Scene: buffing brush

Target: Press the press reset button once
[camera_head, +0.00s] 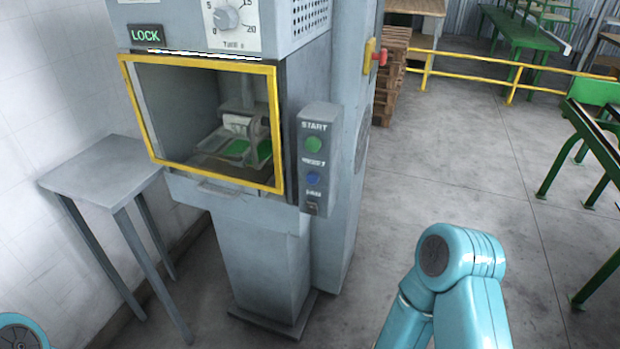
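The grey press machine (258,250) stands left of centre. Its control box (317,195) is on the right front side and carries a green button (313,144) under the word START. Below it is a blue button (313,178) with a small label above that I cannot read clearly. A small dark switch (312,208) sits at the bottom. Neither gripper is in view. My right arm's turquoise link shows at the lower right, apart from the machine, and a piece of my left arm shows at the bottom left corner.
A yellow-framed window (278,130) covers the press chamber, with a green LOCK sign (145,35) and a dial (227,17) above. A grey side table (105,170) stands left.

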